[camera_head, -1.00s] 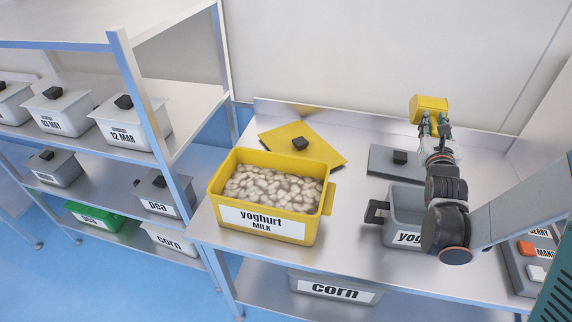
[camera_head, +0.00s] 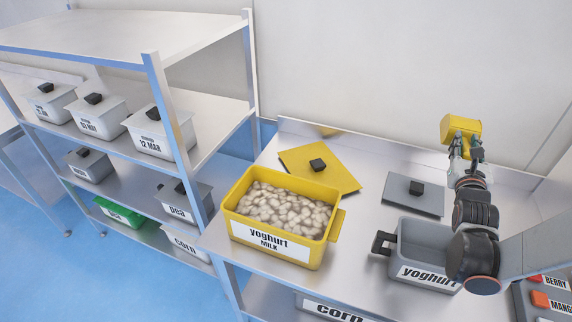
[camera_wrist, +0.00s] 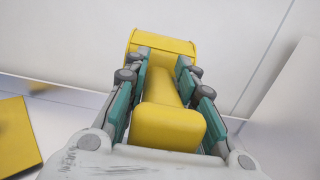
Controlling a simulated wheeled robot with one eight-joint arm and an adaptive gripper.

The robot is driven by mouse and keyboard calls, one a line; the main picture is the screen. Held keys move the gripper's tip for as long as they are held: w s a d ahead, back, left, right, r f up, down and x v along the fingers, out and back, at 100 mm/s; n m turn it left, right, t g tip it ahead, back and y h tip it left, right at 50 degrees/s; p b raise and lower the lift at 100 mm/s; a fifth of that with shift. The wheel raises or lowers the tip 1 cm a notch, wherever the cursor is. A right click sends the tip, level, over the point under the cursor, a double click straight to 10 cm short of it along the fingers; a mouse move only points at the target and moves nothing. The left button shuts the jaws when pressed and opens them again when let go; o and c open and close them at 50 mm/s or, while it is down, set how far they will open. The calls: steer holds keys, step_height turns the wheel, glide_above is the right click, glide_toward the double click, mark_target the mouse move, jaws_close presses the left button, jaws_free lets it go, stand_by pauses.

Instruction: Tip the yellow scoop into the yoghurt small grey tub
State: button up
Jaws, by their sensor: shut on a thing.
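The yellow scoop (camera_head: 461,126) is in my gripper (camera_head: 466,148), raised above the back of the table. In the wrist view my gripper's teal-padded fingers (camera_wrist: 155,97) are shut around the scoop's thick handle (camera_wrist: 168,127), with its head (camera_wrist: 160,44) beyond them. The inside of the scoop is not visible, so I cannot tell what it holds. The small grey tub (camera_head: 420,243), labelled yoghurt, stands open on the table below and in front of the scoop. My arm covers its right part; the visible inside looks empty.
A yellow yoghurt milk tub (camera_head: 329,228) full of pale pieces stands left of the grey tub. A yellow lid (camera_head: 300,160) and a grey lid (camera_head: 400,190) lie behind. Berry and mango buttons (camera_head: 540,298) are at right. Shelves (camera_head: 150,180) with lidded tubs stand left.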

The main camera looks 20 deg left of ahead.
step_height(320, 180, up, 9)
steer(key=p, duration=0.7)
steer(key=shift+f, duration=0.1)
stand_by(0.8)
